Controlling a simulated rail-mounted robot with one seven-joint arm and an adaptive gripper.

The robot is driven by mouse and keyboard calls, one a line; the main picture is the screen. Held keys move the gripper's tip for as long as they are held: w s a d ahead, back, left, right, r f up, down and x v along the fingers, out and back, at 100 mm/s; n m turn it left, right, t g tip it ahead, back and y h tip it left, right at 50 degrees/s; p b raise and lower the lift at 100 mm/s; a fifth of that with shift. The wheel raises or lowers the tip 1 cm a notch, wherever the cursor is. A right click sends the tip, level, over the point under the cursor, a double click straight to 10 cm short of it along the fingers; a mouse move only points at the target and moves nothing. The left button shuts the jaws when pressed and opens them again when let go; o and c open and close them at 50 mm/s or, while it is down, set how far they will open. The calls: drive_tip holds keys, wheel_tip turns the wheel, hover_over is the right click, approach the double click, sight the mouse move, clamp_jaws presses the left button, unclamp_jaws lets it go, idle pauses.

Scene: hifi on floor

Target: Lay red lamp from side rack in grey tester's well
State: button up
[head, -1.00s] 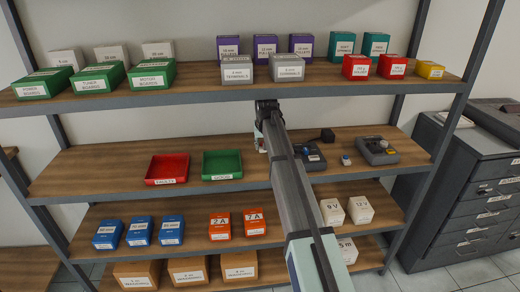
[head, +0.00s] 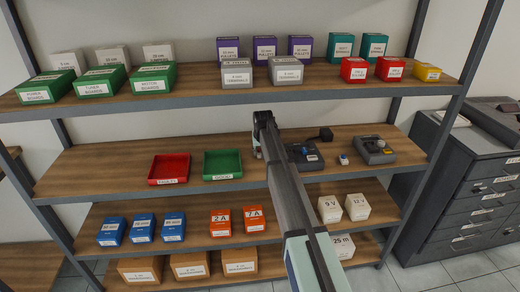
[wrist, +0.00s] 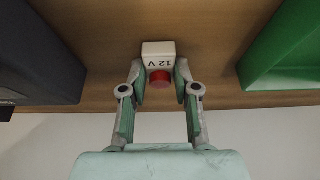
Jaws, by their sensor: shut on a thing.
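My gripper (wrist: 160,88) is shut on the red lamp (wrist: 159,78), a red dome on a white block marked 12 V, label inverted in the wrist view. In the head view my gripper (head: 258,150) is over the middle shelf, between the green tray and a dark grey device; the lamp is too small to make out there. That device (head: 312,158), partly behind my arm, and a second grey device (head: 375,152) with a dark knob stand to the right. Which is the tester, and its well, I cannot tell. Lamp contact with the shelf is unclear.
A green tray (head: 222,166) and a red tray (head: 169,169) lie left of my gripper. A small white-and-blue piece (head: 343,159) stands between the grey devices. A black plug-like item (head: 326,133) is behind. The boxed upper shelf (head: 200,98) overhangs.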

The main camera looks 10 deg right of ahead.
drive_tip(key=shift+f, duration=0.2)
drive_tip(key=o, duration=0.9)
drive_tip(key=shift+r, duration=0.15)
drive_tip(key=b+v, duration=0.2)
drive_tip(key=v, duration=0.5)
drive_tip(key=shift+s+r, duration=0.1)
drive_tip(key=shift+r, duration=0.25)
drive_tip(key=shift+d, duration=0.1)
